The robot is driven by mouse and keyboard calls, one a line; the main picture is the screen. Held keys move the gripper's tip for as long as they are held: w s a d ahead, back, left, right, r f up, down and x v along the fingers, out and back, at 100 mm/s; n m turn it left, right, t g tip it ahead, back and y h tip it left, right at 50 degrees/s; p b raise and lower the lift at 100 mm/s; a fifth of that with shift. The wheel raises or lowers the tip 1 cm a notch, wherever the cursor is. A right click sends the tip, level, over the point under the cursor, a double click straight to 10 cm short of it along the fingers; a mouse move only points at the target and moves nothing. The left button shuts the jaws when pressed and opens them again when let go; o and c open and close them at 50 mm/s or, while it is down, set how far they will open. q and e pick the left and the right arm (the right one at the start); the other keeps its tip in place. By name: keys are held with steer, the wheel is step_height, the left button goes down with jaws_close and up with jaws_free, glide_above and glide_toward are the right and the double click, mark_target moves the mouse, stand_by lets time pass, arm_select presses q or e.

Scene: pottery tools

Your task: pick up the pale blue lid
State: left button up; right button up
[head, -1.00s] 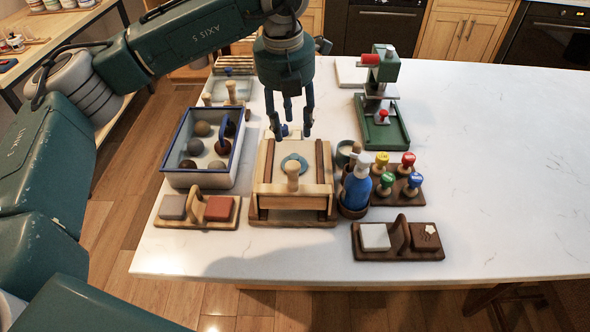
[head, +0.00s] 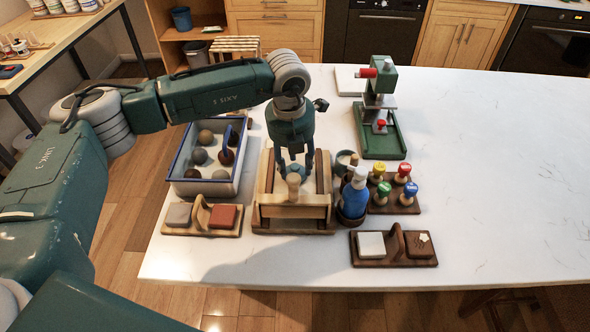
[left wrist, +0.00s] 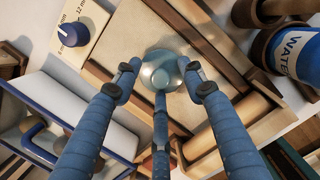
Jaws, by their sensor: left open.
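The pale blue lid (left wrist: 158,68) lies on the pale slab in the wooden slab-roller frame (head: 292,212). It is round and shiny in the left wrist view. In the head view my gripper mostly hides it. My left gripper (head: 295,172) is above the slab, pointing down at the lid. In the left wrist view my left gripper (left wrist: 162,80) is open, with its three fingers spread about the lid's edge. I cannot tell whether any finger touches it. My right gripper is not in view.
A blue-rimmed tray (head: 207,187) of balls stands to the left. A blue water bottle (head: 354,195) stands close on the right, with coloured stamps (head: 403,173) beyond it. A green press (head: 380,140) is at the back. The counter's right side is clear.

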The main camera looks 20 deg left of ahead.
arm_select(q)
jaws_close()
steer(key=shift+r, duration=0.15)
